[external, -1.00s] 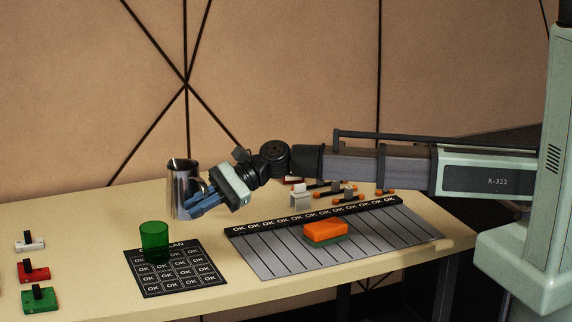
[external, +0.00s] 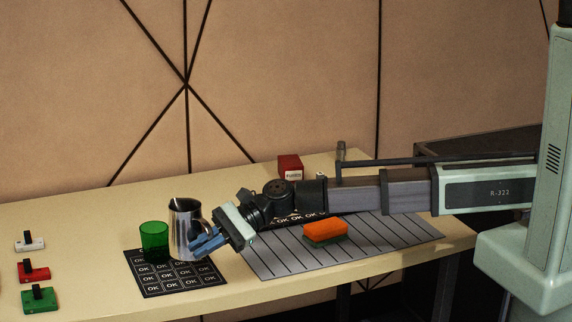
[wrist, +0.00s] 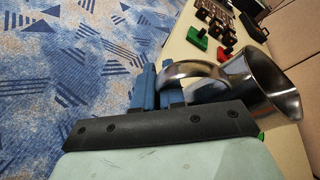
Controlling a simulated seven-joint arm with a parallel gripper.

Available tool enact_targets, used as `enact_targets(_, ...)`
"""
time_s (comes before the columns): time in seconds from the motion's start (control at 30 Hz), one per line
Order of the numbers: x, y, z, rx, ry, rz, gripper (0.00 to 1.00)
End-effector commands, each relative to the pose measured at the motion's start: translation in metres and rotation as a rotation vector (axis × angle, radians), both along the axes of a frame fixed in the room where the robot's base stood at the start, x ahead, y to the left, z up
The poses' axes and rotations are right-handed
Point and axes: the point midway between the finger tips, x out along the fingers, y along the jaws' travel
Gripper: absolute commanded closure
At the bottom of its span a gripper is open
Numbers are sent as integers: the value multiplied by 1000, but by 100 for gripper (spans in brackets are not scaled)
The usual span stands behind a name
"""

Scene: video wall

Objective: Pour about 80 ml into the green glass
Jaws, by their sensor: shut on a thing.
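The green glass (external: 154,240) stands upright at the back left corner of the black OK mat (external: 160,287). A metal pitcher (external: 183,232) is just right of the glass, looking nearly upright and over the mat; I cannot tell whether it touches the mat. My gripper (external: 207,242) is shut on the pitcher's handle from the right. In the wrist view the blue fingers of my gripper (wrist: 160,90) close on the handle, and the pitcher (wrist: 240,90) shows its open rim. A sliver of green glass (wrist: 261,136) shows behind the pitcher. The liquid inside is not visible.
An orange and green sponge (external: 325,231) lies on the grey striped panel (external: 400,228) at right. A red box (external: 290,167) stands behind my arm. White, red and green switch blocks (external: 32,270) line the left side. The table behind the glass is clear.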

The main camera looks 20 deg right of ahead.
Motion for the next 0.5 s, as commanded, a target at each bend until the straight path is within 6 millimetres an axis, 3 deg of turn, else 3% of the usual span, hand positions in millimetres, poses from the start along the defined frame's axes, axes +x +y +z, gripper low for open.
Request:
enact_targets(0.2, 0, 0, -39, -2, 1, 0, 100)
enact_targets(0.5, 0, 0, -62, 1, -1, 0, 100)
